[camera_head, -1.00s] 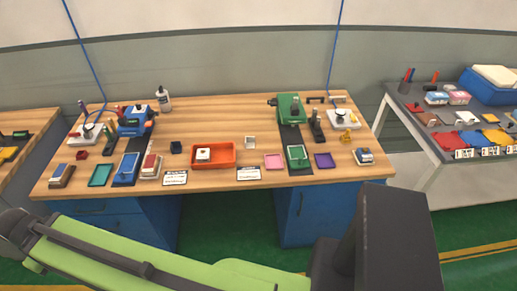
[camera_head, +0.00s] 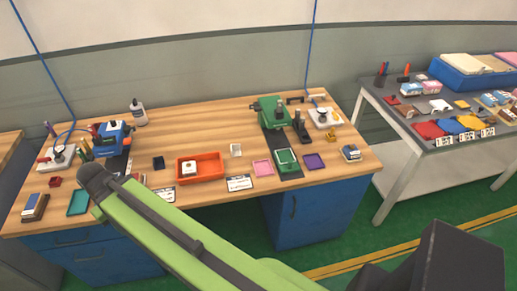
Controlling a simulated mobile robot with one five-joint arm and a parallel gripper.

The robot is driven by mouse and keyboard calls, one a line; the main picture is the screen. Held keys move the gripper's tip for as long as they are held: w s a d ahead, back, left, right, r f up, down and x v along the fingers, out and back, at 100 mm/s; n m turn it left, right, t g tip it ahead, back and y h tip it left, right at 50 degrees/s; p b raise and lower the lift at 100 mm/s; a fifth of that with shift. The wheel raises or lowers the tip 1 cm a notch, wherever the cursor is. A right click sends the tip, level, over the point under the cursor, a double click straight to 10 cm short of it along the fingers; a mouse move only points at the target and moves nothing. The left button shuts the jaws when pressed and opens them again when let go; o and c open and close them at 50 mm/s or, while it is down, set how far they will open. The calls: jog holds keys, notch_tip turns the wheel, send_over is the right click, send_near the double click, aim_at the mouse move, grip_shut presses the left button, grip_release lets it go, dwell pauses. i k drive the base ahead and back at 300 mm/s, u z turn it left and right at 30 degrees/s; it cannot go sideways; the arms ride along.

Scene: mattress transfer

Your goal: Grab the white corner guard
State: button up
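A small white piece (camera_head: 236,150) stands on the wooden workbench (camera_head: 215,118), just right of the orange tray. It may be the white corner guard, but it is too small to tell its shape for sure. Another small white block with a dark mark (camera_head: 190,168) lies inside the orange tray (camera_head: 213,174). My green arm crosses the lower left of the picture, over the bench's front edge. My gripper is not in view.
A green machine (camera_head: 270,112) stands at the bench's back right and a blue machine (camera_head: 112,135) at its left. A grey side table (camera_head: 400,112) stands right, with green floor between.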

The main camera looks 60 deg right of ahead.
aim_at(236, 151)
jog(key=z, duration=0.3)
jog(key=i, duration=1)
jog(key=u, duration=0.05)
